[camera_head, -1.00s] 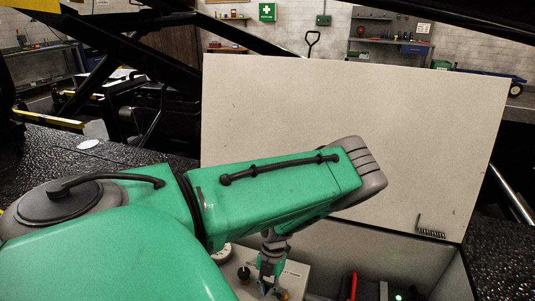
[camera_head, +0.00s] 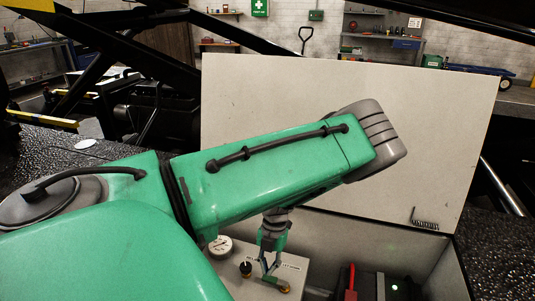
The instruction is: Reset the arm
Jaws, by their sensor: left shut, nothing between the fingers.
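My left arm is green and comes in from the left, reaching over an open box. My left gripper (camera_head: 268,264) hangs below the forearm over the pale control panel (camera_head: 308,266). It is shut and holds nothing. Its tips are close to the panel's small knobs; I cannot tell whether they touch. A black knob (camera_head: 246,268) sits just left of the gripper, and a brass-coloured fitting (camera_head: 284,287) lies just right of and below it. A round white gauge (camera_head: 220,245) is partly hidden by my arm. My right gripper is out of view.
The box's raised lid (camera_head: 300,100) stands upright behind my arm, with a spring (camera_head: 425,223) near its lower right. A red handle (camera_head: 350,278) and a green light (camera_head: 394,287) are inside the box at right. Dark beams cross at upper left.

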